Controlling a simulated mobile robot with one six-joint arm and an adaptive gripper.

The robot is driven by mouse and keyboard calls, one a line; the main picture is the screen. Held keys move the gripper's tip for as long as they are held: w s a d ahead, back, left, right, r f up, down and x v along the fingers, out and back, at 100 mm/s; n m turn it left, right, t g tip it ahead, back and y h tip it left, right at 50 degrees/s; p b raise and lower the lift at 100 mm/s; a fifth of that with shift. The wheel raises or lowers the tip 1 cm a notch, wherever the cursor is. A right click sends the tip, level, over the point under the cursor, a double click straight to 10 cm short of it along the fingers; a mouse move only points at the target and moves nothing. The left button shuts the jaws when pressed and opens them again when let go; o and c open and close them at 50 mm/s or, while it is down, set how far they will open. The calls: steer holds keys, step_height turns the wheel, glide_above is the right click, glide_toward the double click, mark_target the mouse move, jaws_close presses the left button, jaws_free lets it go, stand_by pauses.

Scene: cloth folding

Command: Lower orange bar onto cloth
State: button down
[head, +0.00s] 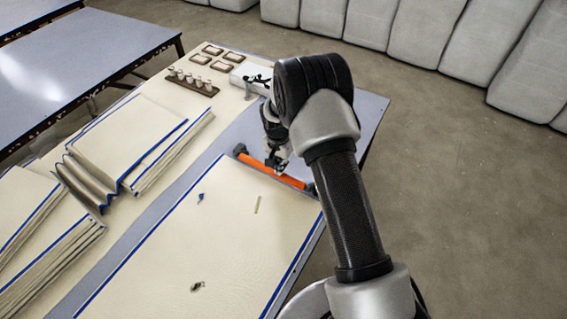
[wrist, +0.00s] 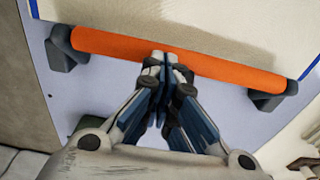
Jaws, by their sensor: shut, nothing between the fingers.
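The orange bar (head: 268,172) lies along the far edge of the large cream cloth (head: 190,240) in the head view. In the wrist view the orange bar (wrist: 220,72) runs across the picture with a dark grey end piece at each end. The cloth (wrist: 200,18) shows just beyond it. My gripper (wrist: 166,62) is shut, with nothing between its fingers, and its tips overlap the middle of the bar in the picture. I cannot tell whether they touch it. In the head view my gripper (head: 278,168) is at the bar, partly hidden by my arm.
Folded cream cloths with blue edges (head: 135,145) are stacked on the table's left. A dark holder with several pegs (head: 192,82) and small framed pieces (head: 210,50) lie at the back. The grey table top (head: 365,115) is bare at right. A second table (head: 60,75) stands at upper left.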

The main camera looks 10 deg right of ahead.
mark_target(277, 177)
steer(key=shift+s+a+f+b, duration=0.45)
steer(key=shift+s+a+f, duration=0.4)
steer(key=shift+a, duration=0.05)
steer(key=shift+s+a+f+b, duration=0.25)
steer(key=shift+s+f+b, duration=0.05)
steer(key=shift+f, duration=0.15)
steer(key=shift+s+a+f+b, duration=0.25)
steer(key=shift+f, duration=0.15)
steer(key=shift+r, duration=0.3)
steer(key=s+a+r+p, duration=0.4)
steer(key=s+a+r, duration=0.2)
steer(key=r, duration=0.1)
steer(key=shift+r, duration=0.1)
steer(key=shift+r, duration=0.1)
